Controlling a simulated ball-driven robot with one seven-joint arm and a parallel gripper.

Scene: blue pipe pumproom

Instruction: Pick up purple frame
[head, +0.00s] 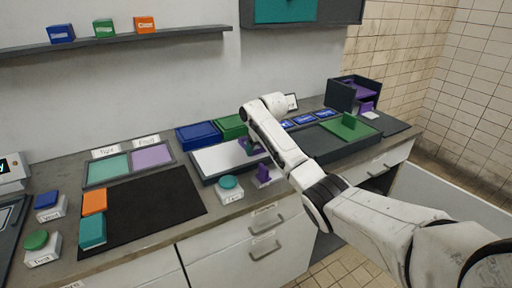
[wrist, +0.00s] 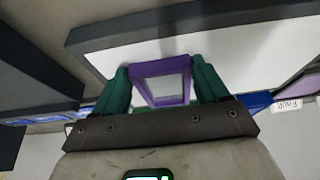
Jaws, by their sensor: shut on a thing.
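The purple frame (wrist: 160,69) is a small open-centred piece, held between the two green fingers of my gripper (wrist: 162,84) in the wrist view. A pale surface shows through its middle. In the head view my gripper (head: 249,147) is over the white-topped tray (head: 218,160) on the counter. The arm hides part of the gripper there, and the frame is too small to make out clearly. I cannot tell whether the frame touches the tray.
A purple block (head: 263,173) on a white base and a teal button (head: 229,182) stand at the counter's front edge. Blue (head: 198,135) and green bins are behind the tray. A dark tray with a green piece (head: 349,127) is right. The black mat (head: 145,210) has free room.

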